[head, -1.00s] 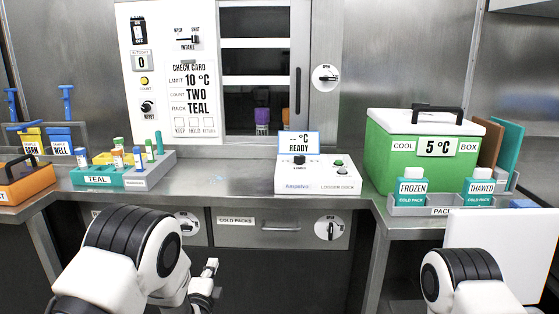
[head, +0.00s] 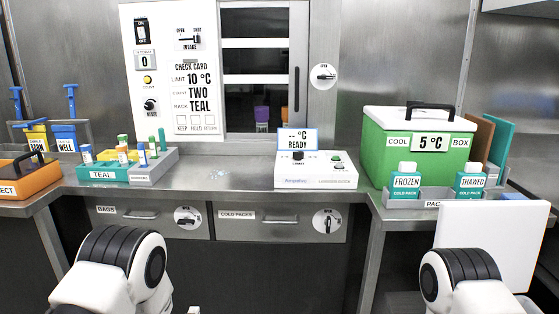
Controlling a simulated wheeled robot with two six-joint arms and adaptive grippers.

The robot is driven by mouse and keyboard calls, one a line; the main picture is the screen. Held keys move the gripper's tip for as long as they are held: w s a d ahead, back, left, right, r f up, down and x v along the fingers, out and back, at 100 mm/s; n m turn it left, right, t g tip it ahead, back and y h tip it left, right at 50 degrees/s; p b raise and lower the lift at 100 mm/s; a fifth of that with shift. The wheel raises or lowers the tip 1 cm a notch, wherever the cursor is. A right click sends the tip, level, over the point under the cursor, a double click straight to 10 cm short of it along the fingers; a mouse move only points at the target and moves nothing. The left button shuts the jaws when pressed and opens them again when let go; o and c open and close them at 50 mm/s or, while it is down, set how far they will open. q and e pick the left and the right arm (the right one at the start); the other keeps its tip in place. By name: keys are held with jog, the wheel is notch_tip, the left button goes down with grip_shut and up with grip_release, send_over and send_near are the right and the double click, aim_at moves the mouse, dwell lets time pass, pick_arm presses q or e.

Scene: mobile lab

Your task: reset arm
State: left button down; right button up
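My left arm (head: 112,270) comes in at the bottom left of the head view, bent downward in front of the counter. Only a small pale tip, perhaps of my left gripper (head: 193,310), shows at the bottom edge, too little to tell open from shut. My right arm (head: 460,280) is at the bottom right, in front of a white panel (head: 492,240). My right gripper is out of view. No held object shows.
The steel counter (head: 220,180) holds a teal rack (head: 100,174) with tubes, a white logger dock (head: 316,176) and an orange carrier (head: 25,180). A green cool box (head: 400,150) stands right, behind the frozen pack (head: 405,180) and thawed pack (head: 469,182). Drawers (head: 280,225) below are shut.

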pick_arm(q)
jog(key=s+a+f+n+g, duration=0.2)
jog(key=s+f+n+g, duration=0.2)
jog(key=s+f, duration=0.5)
jog(key=s+a+f+n+g, duration=0.25)
jog(key=s+f+g, duration=0.2)
jog(key=s, duration=0.85)
jog(key=s+d+n+g, duration=0.2)
jog(key=s+n+g, duration=0.5)
jog(key=s+n, duration=0.7)
notch_tip(320, 180, up, 19)
jog(key=s+m+p, duration=0.3)
jog(key=p, duration=1.7)
jog(key=shift+a+r+t+h, duration=0.2)
jog(key=shift+a+t+h, duration=0.05)
jog(key=shift+t+h, duration=0.1)
jog(key=shift+w, duration=0.1)
